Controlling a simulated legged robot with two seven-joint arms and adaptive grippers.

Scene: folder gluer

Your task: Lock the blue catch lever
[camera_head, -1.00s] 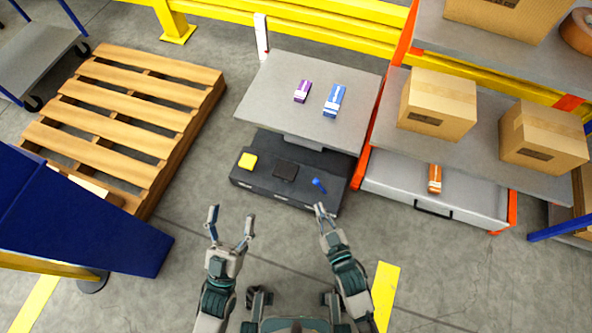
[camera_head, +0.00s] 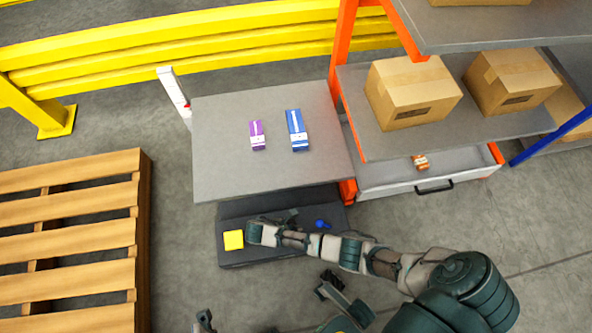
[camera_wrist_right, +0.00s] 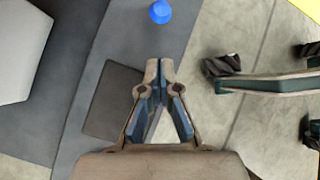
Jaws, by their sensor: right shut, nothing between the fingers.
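The blue catch lever (camera_head: 322,224) is a small blue knob at the right part of the dark low unit (camera_head: 236,258), under the grey tabletop. It also shows at the top edge of the right wrist view (camera_wrist_right: 160,12); its lower parts are hard to make out. My right gripper (camera_wrist_right: 158,68) is shut and empty, with its tips pointing toward the knob and apart from it in that picture. In the head view, my right gripper (camera_head: 289,217) is small and dark over the unit, left of the lever.
A yellow block (camera_head: 233,240) sits at the unit's left end. The grey table (camera_head: 225,150) above carries a purple box (camera_head: 257,135) and a blue box (camera_head: 298,130). A shelf with cartons (camera_head: 412,92) stands right, a pallet (camera_head: 70,240) left.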

